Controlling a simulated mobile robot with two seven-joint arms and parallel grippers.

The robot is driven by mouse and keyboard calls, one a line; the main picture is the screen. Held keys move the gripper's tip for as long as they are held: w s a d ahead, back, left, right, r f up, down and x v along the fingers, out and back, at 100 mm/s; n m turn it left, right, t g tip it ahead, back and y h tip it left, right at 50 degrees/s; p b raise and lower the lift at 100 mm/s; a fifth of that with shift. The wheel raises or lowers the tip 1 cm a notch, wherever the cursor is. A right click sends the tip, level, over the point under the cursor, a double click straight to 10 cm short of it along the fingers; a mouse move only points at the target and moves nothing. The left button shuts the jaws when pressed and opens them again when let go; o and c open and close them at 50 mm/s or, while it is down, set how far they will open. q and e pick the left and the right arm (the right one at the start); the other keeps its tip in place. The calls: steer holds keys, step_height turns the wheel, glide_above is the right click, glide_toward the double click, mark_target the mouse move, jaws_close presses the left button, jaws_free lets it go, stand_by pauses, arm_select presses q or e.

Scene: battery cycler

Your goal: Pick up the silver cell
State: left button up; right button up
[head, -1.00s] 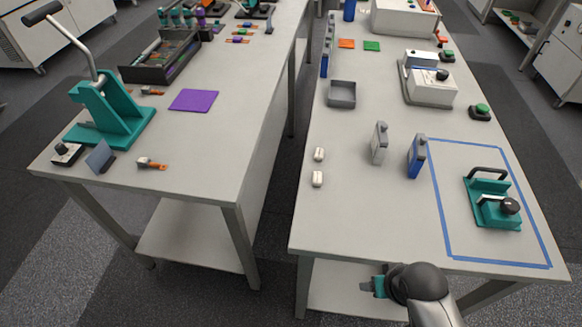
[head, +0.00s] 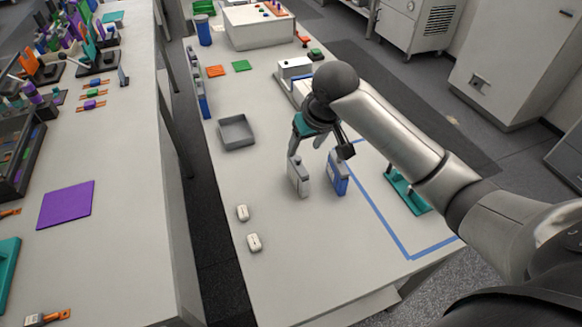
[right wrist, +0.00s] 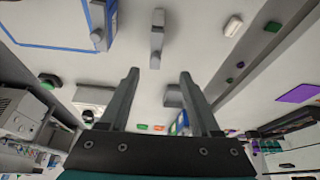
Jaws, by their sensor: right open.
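The silver cell (head: 299,178) stands upright on the right-hand table in the head view, just left of the blue cell (head: 337,174). My right gripper (head: 318,146) is open and points down close above and behind the two cells. In the right wrist view, the silver cell (right wrist: 157,32) lies beyond the fingertips, roughly in line with the gap between the open fingers (right wrist: 160,74). Nothing is between the fingers. The blue cell (right wrist: 101,26) is to its left there. My left gripper is not in view.
Blue tape (head: 385,222) and a teal fixture (head: 408,192) are on the right, partly behind my arm. A purple mat (head: 66,205) is on the left table.

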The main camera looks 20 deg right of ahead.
mark_target(299, 165)
steer(key=b+x, duration=0.1)
steer(key=x, duration=0.8)
steer(key=shift+f+b, duration=0.3)
steer(key=shift+f, duration=0.05)
steer(key=shift+d+b+x, duration=0.2)
steer(key=shift+b+x, duration=0.1)
steer(key=shift+x, duration=1)
steer(key=shift+d+b+x, duration=0.2)
steer(key=shift+b+x, duration=0.1)
steer(key=shift+x, duration=1.05)
steer(key=shift+s, duration=0.1)
jaws_close()
steer(key=shift+r, duration=0.1)
